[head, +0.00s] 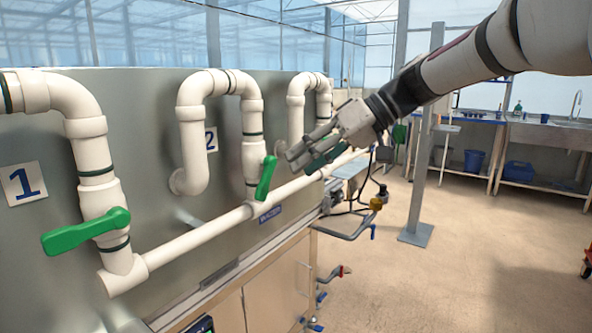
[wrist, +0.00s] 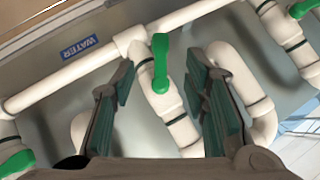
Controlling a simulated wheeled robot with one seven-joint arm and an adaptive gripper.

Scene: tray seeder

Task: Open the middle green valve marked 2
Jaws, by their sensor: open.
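The middle valve's green handle (head: 266,178) is on the white pipe beside the "2" label (head: 211,140). It points down, slightly slanted to the pipe. In the wrist view the same handle (wrist: 160,62) shows between the two fingers, at a slight angle to its pipe (wrist: 176,118). My gripper (head: 304,160) is open and empty, to the right of the handle in the head view. In the wrist view my gripper (wrist: 164,95) has its teal-padded fingers on either side of the handle, with visible gaps. The distance in depth is hard to judge.
Valve 1's green handle (head: 85,232) lies across its pipe at the left. In the wrist view another green handle (wrist: 17,163) is at lower left. The horizontal white pipe (head: 195,236) and its WATER label (head: 270,214) run below the valves.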

